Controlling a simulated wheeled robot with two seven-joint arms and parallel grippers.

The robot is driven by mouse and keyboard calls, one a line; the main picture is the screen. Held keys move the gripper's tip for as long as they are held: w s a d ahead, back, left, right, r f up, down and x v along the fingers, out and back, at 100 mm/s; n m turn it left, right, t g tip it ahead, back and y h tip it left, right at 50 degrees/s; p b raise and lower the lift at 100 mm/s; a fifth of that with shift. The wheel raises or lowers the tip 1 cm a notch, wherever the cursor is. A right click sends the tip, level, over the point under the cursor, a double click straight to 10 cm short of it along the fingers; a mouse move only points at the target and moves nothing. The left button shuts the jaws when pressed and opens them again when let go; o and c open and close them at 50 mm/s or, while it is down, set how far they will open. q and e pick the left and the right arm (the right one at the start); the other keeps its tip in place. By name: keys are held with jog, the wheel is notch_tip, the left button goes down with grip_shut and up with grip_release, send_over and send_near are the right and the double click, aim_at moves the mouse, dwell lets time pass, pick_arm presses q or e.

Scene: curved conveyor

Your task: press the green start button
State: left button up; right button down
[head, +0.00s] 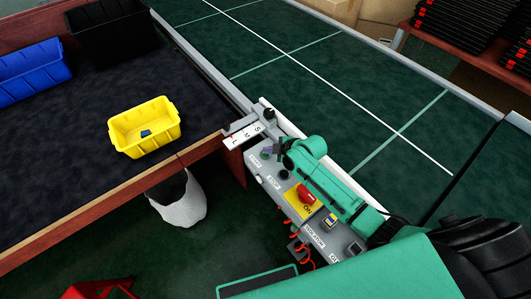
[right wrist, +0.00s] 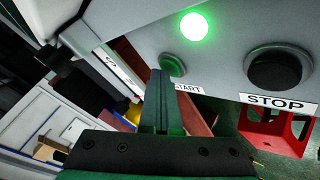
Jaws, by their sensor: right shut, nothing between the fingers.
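The green start button (right wrist: 172,66) is a round button on the grey control panel (right wrist: 225,60) in the right wrist view. It also shows small in the head view (head: 266,154). My right gripper (right wrist: 159,74) is shut and empty. Its fingertips are right at the button's left edge in the picture and overlap it slightly; I cannot tell whether they touch. The fingers hide part of the START label (right wrist: 188,88). In the head view my right gripper (head: 279,148) hangs over the panel's far end. My left gripper is not in view.
A black STOP button (right wrist: 278,68) sits right of the start button, and a green lamp (right wrist: 194,26) glows above it. A red switch (head: 306,193) is further along the panel. A yellow bin (head: 146,127) stands on the dark table. The green conveyor (head: 330,85) lies behind the panel.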

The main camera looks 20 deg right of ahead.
jog(key=shift+r+p, duration=0.8)
notch_tip(320, 180, up, 5)
jog(key=p, duration=0.5)
jog(key=shift+r, duration=0.15)
jog(key=shift+f, duration=0.2)
dwell(0.4)
